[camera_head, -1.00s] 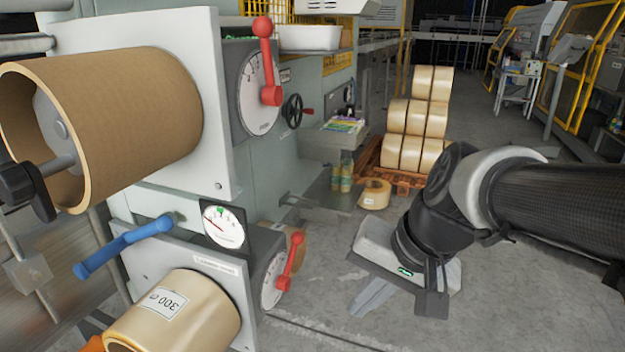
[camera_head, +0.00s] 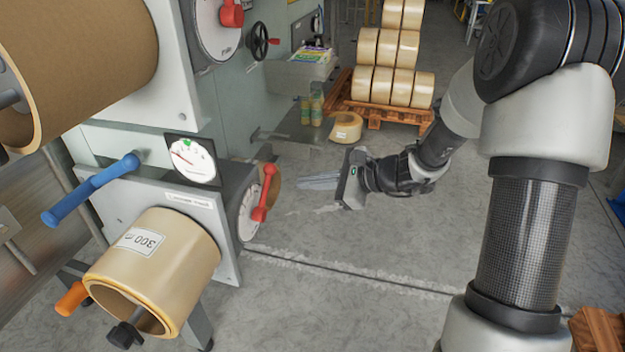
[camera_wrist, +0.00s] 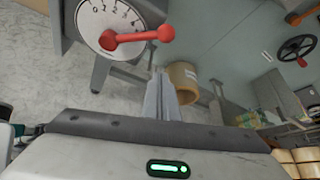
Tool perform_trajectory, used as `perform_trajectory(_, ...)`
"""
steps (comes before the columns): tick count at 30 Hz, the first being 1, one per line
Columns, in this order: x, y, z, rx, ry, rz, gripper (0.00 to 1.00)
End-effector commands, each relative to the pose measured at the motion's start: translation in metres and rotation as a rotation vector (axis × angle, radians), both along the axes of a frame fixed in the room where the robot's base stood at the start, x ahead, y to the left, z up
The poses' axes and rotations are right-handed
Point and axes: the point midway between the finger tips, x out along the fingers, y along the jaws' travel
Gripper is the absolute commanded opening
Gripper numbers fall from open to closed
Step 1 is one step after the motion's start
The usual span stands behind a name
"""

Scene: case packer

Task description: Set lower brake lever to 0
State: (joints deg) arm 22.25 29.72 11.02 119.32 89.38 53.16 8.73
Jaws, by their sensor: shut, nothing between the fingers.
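The lower brake lever (camera_head: 265,190) is red and sits on a white round dial (camera_head: 247,216) on the side of the lower machine unit. In the head view its knob points up. In the wrist view the lever (camera_wrist: 140,36) points right from its pivot, past the printed 4; the 0 is at the dial's (camera_wrist: 100,20) left. My gripper (camera_head: 302,182) is shut and empty, to the right of the lever and apart from it. In the wrist view its fingers (camera_wrist: 160,98) are together, below the lever in the picture.
A tape roll (camera_head: 160,262) is mounted left of the dial, under a blue handle (camera_head: 92,190) and a gauge (camera_head: 190,160). An upper red lever (camera_head: 231,12) and black handwheel (camera_head: 259,42) are above. A loose roll (camera_head: 346,127) lies behind my gripper. Floor right of the lever is clear.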

Motion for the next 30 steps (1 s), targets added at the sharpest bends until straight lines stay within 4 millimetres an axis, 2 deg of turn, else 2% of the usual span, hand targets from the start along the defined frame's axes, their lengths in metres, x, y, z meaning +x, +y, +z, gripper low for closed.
perform_trajectory(1, 0.005, 0.01, -0.008, 0.001, 0.001, 0.005, 0.0)
perform_trajectory(6, 0.023, 0.039, -0.025, 0.001, 0.001, 0.004, 0.0)
perform_trajectory(9, 0.031, 0.052, -0.028, -0.001, -0.001, 0.003, 0.0)
perform_trajectory(12, 0.024, 0.054, -0.008, -0.003, -0.005, 0.003, 0.0)
perform_trajectory(16, 0.019, 0.058, 0.003, -0.002, -0.002, 0.003, 0.0)
perform_trajectory(30, 0.017, 0.06, 0.009, -0.001, 0.0, 0.002, 0.0)
